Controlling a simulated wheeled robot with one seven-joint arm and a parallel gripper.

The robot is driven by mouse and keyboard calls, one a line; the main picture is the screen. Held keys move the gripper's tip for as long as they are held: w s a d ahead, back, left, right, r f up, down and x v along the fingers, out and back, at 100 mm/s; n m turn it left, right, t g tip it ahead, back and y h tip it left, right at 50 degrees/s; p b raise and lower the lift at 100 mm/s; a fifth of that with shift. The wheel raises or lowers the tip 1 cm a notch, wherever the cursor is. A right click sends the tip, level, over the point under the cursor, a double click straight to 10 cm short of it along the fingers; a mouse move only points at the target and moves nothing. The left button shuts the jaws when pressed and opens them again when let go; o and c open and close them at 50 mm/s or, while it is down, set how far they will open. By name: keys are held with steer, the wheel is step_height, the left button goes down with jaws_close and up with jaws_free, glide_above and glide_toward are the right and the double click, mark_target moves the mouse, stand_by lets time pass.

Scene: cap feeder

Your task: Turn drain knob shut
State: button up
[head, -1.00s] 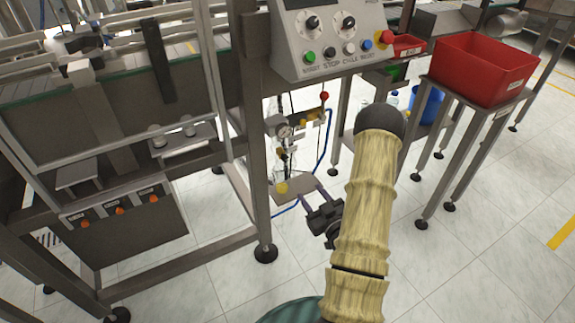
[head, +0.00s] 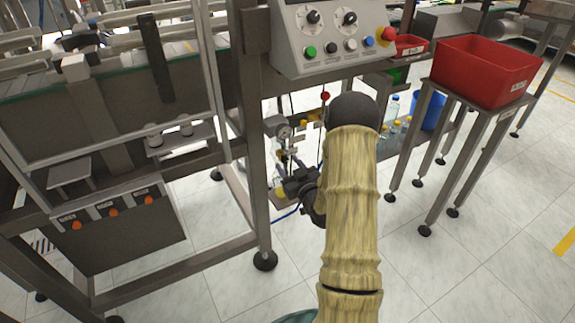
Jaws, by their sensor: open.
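An air-service unit hangs in the lower frame of the machine, with a round pressure gauge (head: 284,132) and a red-knobbed lever (head: 325,96). A small yellow part (head: 279,192) shows low under the unit; I cannot tell for sure whether it is the drain knob or how far it is turned. My gripper (head: 289,163) is open and empty, with its fingers just below the gauge at the unit's lower part. My gripper and wrist hide much of that area. I cannot tell whether the fingers touch anything.
A steel machine leg (head: 257,190) stands just left of the unit. The control panel (head: 330,40) overhangs it. A red bin (head: 487,68) on a stand is at the right, with a blue bucket (head: 430,108) behind. The floor at the lower right is free.

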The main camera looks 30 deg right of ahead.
steer(key=shift+w, duration=0.7)
jaws_close()
